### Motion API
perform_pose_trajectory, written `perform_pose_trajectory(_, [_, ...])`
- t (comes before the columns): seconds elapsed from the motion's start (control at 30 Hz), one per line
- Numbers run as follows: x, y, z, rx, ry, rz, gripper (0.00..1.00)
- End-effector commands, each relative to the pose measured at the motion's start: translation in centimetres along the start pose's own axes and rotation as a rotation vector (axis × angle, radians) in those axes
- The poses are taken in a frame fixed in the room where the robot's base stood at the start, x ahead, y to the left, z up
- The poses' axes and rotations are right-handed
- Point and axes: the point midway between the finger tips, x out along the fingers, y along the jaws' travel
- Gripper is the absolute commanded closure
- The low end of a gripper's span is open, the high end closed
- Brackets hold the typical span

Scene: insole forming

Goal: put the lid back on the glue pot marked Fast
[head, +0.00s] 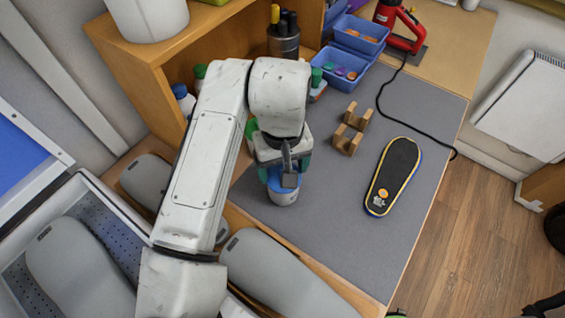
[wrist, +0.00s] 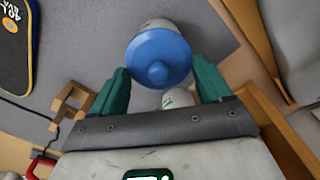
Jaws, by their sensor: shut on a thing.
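My gripper (head: 283,168) points down over the grey mat, and its teal fingers (wrist: 160,78) are closed around a round blue lid (wrist: 158,58) with a knob on top. In the head view the blue lid (head: 276,182) sits at the top of a white pot (head: 285,198) standing near the mat's left side. In the wrist view the white pot (wrist: 158,23) shows just beyond the lid. I cannot tell whether the lid is seated or slightly above the rim. No marking on this pot is readable, and the fingers partly hide the lid in the head view.
Wooden holders (head: 348,136) and a dark insole (head: 393,176) lie to the right. Blue bins (head: 343,65), a red tool (head: 397,28) and its black cable stand behind. Bottles stand by the wooden shelf (head: 128,66). Grey forms (head: 280,280) lie in front. The mat's front right is clear.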

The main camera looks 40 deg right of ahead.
Motion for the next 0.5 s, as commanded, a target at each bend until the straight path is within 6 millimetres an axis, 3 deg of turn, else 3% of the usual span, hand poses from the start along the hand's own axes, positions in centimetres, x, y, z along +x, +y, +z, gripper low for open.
perform_pose_trajectory(0.37, [0.01, 0.0, -0.01, -0.001, 0.0, 0.0, 0.51])
perform_pose_trajectory(0.4, [0.01, 0.0, -0.01, -0.001, 0.0, 0.0, 0.2])
perform_pose_trajectory(0.5, [0.01, 0.0, -0.01, -0.001, 0.0, 0.0, 0.11])
